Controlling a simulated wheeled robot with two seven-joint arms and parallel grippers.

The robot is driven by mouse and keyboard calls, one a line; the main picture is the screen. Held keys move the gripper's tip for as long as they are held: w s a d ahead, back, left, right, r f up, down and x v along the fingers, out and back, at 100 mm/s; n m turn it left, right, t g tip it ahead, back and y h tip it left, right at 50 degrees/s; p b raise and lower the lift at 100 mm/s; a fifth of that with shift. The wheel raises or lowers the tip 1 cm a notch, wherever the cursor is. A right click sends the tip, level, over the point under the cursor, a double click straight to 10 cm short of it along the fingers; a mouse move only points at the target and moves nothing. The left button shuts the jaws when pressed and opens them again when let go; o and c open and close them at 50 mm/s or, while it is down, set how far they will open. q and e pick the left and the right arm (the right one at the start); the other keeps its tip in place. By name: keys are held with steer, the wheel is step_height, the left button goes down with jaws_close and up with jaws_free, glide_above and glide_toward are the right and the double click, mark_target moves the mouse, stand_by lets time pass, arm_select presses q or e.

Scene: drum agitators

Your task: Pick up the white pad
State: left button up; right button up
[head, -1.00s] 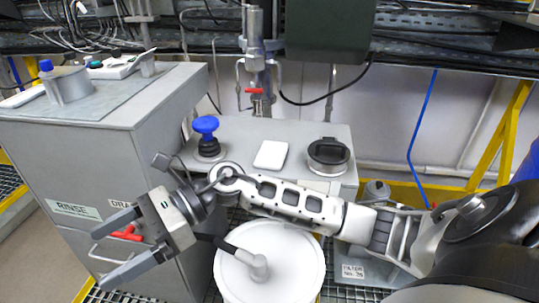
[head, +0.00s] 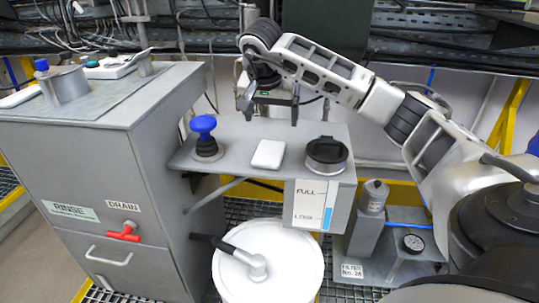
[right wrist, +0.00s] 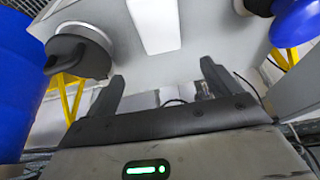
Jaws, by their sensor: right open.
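The white pad (head: 268,154) lies flat on the small grey shelf (head: 240,142), between a blue-knobbed plunger and a black-lidded jar. In the right wrist view the pad (right wrist: 154,25) shows at the top middle, beyond the fingertips. My right gripper (head: 270,112) is open and empty, fingers pointing down, above and behind the pad in the head view, apart from it. Both of its fingers (right wrist: 160,75) show spread in the right wrist view. My left gripper is not in view.
The blue-knobbed plunger (head: 204,126) stands left of the pad and the black-lidded jar (head: 327,158) right of it. A white drum (head: 262,285) stands below in front. A grey cabinet (head: 90,165) with a red drain valve (head: 124,232) is at left.

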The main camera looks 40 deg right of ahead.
glide_above(272, 146)
steer(key=s+a, duration=0.1)
steer(key=f, duration=0.4)
steer(key=shift+s+a+f, duration=0.15)
steer(key=shift+a+f, duration=0.05)
steer(key=shift+a+x, duration=0.2)
steer(key=shift+x, duration=1.1)
steer(key=shift+a+x, duration=0.25)
steer(key=shift+x, duration=1.05)
steer(key=shift+s+f, duration=0.1)
steer(key=shift+f, duration=0.15)
steer(key=c, duration=1.1)
